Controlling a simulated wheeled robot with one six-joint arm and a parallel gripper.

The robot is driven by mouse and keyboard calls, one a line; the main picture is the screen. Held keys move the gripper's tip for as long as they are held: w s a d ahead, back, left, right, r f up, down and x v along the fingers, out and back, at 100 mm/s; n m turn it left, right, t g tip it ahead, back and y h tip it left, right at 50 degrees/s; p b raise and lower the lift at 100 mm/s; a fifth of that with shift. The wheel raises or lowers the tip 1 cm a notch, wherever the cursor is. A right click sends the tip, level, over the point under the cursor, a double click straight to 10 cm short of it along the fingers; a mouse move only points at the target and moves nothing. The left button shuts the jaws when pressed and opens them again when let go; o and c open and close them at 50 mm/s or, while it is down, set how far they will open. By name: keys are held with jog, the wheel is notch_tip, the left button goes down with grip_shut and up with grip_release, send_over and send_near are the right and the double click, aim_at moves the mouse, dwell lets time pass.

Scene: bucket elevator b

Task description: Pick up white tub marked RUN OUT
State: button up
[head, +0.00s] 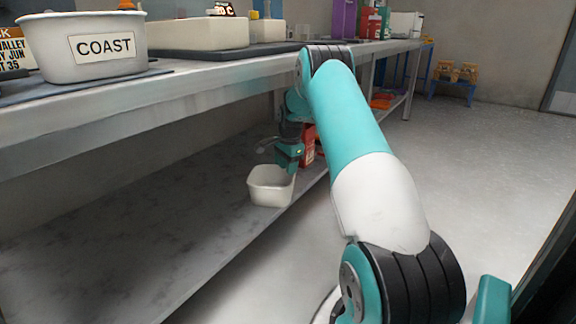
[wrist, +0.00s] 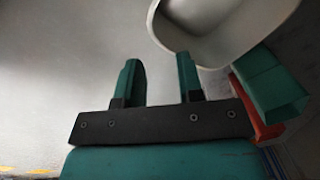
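A white tub (head: 268,190) stands upright on the lower shelf near its front edge, with its open top showing and no lettering readable on it. My gripper (head: 288,158) is just above and behind its rim in the head view. In the wrist view the tub (wrist: 222,40) is at the upper right. My gripper's two fingers (wrist: 157,78) are apart with nothing between them. The right fingertip overlaps the tub's edge in the picture; I cannot tell whether it touches.
A white tub marked COAST (head: 80,58) stands on the bench top (head: 170,85) above. Orange-red items (head: 308,145) stand behind the tub on the lower shelf (head: 130,230). The shelf's left part is bare. A blue stool (head: 455,88) is far off.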

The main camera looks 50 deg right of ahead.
jog(key=b, duration=0.5)
send_over(286, 205)
notch_tip(286, 205, down, 12)
jog(key=shift+s+r, duration=0.1)
jog(key=shift+r, duration=0.05)
grip_shut()
